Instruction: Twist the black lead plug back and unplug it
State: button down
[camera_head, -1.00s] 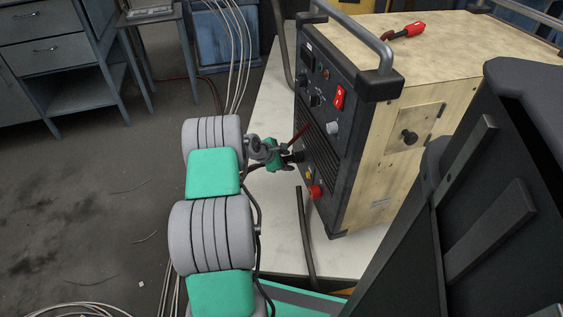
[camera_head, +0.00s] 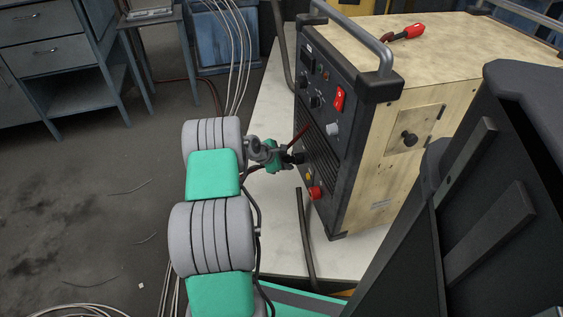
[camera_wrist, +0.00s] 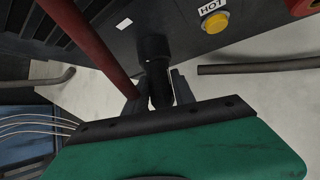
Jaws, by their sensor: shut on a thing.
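The black lead plug (camera_wrist: 155,62) is at the lower front of the welding machine (camera_head: 325,130), against its dark panel in the wrist view. My gripper (camera_wrist: 159,88) is shut on the black plug, with one finger on each side of it. In the head view my gripper (camera_head: 290,157) meets the machine's front at its lower left, and the plug is mostly hidden there by the fingers. I cannot tell how the plug is turned.
A yellow button (camera_wrist: 214,22) under a "HOT" label and a red connector (camera_head: 315,192) are beside the plug. A dark red rod-like part (camera_wrist: 92,45) passes close to my fingers. A dark cable (camera_head: 304,235) lies on the pale tabletop (camera_head: 268,110).

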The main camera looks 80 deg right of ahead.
jog(key=shift+w+d+r+y+p, duration=0.1)
jog(key=shift+r+y+p, duration=0.05)
jog(key=shift+y+p, duration=0.4)
jog(key=shift+f+n+g+y, duration=0.2)
jog(key=shift+n+g+y, duration=0.4)
jog(key=shift+g+y, duration=0.3)
jog(key=shift+n+y, duration=0.3)
jog(key=shift+y, duration=0.35)
jog(key=shift+g, duration=0.3)
jog(key=c, duration=1.3)
grip_release()
